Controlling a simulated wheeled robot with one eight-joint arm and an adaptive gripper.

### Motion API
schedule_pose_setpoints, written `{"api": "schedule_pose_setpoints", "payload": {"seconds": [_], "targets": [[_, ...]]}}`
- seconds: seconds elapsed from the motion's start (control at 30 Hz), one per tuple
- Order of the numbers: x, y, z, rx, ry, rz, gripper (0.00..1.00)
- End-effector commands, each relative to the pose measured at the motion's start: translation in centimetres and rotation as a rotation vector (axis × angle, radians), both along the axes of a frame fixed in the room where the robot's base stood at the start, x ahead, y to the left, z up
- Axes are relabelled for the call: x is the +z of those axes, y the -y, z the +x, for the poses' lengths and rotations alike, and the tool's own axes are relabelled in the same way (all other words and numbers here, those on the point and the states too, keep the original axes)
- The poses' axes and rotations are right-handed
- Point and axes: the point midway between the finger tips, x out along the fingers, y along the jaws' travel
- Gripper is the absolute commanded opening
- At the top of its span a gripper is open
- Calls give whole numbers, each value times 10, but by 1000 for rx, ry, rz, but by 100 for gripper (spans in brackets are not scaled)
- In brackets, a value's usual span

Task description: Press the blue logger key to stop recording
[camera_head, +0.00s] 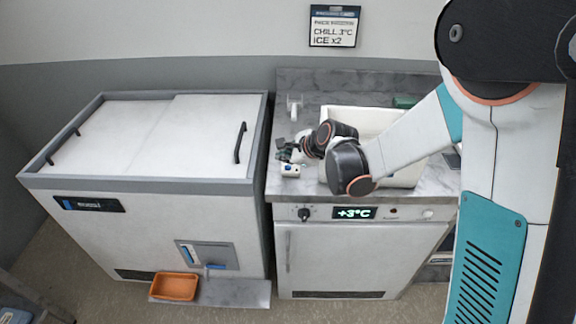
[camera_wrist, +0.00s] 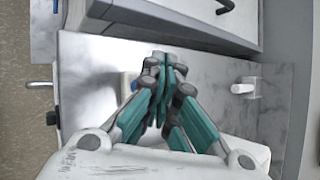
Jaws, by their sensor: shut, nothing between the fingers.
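The logger (camera_head: 290,172) is a small pale box with a blue key on top, on the grey marble counter near its front left corner. In the wrist view the logger (camera_wrist: 127,84) shows only in part, with a bit of blue, left of my fingers and partly hidden by them. My gripper (camera_head: 286,152) is just behind and above the logger in the head view, with its teal fingers pointing to the left. In the wrist view my gripper (camera_wrist: 164,62) has its fingertips together with nothing between them. I cannot tell whether it touches the logger.
A white bin (camera_head: 345,113) stands on the counter (camera_head: 280,187) under my forearm. A white fixture (camera_head: 294,103) stands at the counter's back left. A sign (camera_head: 334,27) hangs on the wall.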

Motion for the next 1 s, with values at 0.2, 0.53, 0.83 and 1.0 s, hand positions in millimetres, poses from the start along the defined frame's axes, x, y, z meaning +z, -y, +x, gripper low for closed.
{"api": "schedule_pose_setpoints", "payload": {"seconds": [0.2,0.53,0.83,1.0], "targets": [[1,0,0,0,0,0,0],[28,0,0,0,0,0,0],[50,0,0,0,0,0,0],[50,0,0,0,0,0,0]]}}
